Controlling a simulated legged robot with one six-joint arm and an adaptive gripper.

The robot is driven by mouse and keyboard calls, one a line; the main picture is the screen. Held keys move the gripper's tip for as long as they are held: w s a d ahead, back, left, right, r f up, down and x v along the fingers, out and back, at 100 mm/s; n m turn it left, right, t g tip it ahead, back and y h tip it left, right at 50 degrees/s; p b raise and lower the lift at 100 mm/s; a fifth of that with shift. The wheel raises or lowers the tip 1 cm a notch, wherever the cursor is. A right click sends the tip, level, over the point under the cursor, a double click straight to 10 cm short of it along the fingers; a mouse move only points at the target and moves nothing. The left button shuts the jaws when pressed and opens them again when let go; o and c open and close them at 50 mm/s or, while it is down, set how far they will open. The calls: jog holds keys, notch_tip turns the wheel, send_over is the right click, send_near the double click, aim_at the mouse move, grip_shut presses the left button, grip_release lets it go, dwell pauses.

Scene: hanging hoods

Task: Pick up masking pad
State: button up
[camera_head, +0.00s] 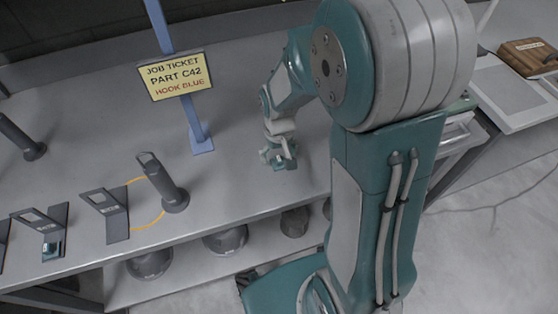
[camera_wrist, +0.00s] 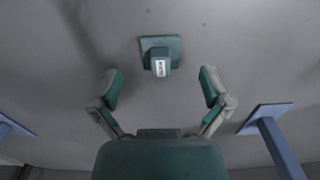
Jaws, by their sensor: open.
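The masking pad (camera_wrist: 160,46) appears in the wrist view as a small teal block on a square teal base, with a white label on its front. It sits on the grey surface, a little ahead of my gripper and centred between the fingers. My gripper (camera_wrist: 161,88) is open and empty, its two teal-tipped fingers wide apart. In the head view my gripper (camera_head: 279,158) is low over the bench, right of the blue post. There the pad cannot be told apart from my fingers.
A blue post (camera_head: 188,95) carries a yellow job ticket (camera_head: 177,75) reading "PART C42 HOOK BLUE". Dark grey brackets (camera_head: 105,212), a dark upright cylinder (camera_head: 165,185) and an orange loop (camera_head: 150,222) stand at the left front. Dark domes (camera_head: 226,240) sit on the lower shelf.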

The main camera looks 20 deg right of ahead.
jog(key=shift+a+f, duration=0.2)
jog(key=shift+f, duration=0.8)
jog(key=shift+d, duration=0.15)
jog(key=shift+c, duration=0.3)
jog(key=c, duration=0.9)
jog(key=shift+c, duration=0.4)
